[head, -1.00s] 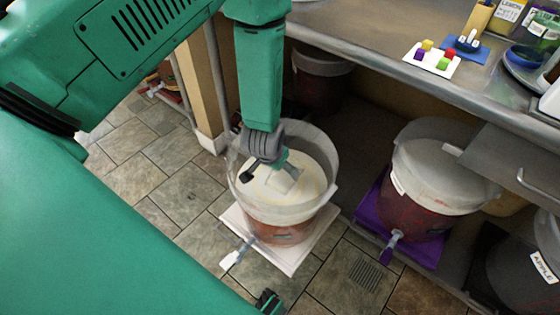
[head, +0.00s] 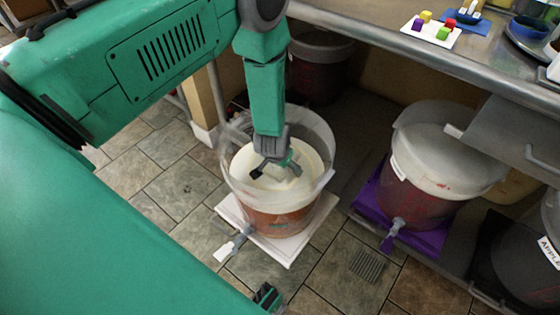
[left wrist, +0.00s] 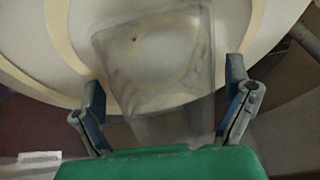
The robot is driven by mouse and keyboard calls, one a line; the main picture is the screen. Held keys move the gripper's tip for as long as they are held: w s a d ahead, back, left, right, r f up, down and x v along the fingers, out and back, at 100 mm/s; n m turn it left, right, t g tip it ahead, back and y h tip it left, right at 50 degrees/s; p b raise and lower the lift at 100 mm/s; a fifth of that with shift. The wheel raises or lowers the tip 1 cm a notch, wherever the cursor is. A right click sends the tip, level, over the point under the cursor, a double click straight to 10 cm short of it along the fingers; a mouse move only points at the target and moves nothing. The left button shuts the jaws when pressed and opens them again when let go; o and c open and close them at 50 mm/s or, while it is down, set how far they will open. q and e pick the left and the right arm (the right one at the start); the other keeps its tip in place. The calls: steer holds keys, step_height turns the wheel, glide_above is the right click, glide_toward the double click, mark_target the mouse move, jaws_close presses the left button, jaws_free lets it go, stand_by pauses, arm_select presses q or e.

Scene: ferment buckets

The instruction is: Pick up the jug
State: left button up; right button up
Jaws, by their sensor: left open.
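The jug (left wrist: 155,75) is clear and see-through in the left wrist view. It lies in front of a pale round surface, between my two spread fingers, and no firm grip on it shows. In the head view my left gripper (head: 273,168) points down inside the rim of a clear-walled bucket (head: 262,218), just above its cream-coloured top. A small greyish part of the jug (head: 292,172) shows by the fingers there; the rest is hard to make out. In the left wrist view my left gripper (left wrist: 165,75) is open.
The bucket stands on a white board (head: 290,246) with a tap (head: 236,241) in front. Another bucket (head: 425,195) stands on a purple board (head: 430,243) to the right. A metal counter (head: 390,38) overhangs behind, carrying colored cubes (head: 427,28). Tiled floor is clear at left.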

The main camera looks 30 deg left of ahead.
arm_select(q)
steer(key=shift+a, duration=0.1)
steer(key=shift+a, duration=0.1)
steer(key=shift+a+f, duration=0.1)
steer(key=shift+f, duration=0.1)
steer(key=shift+d, duration=0.2)
stand_by(0.3)
steer(key=shift+a+f, duration=0.1)
steer(key=shift+a, duration=0.05)
steer(key=c, duration=1.2)
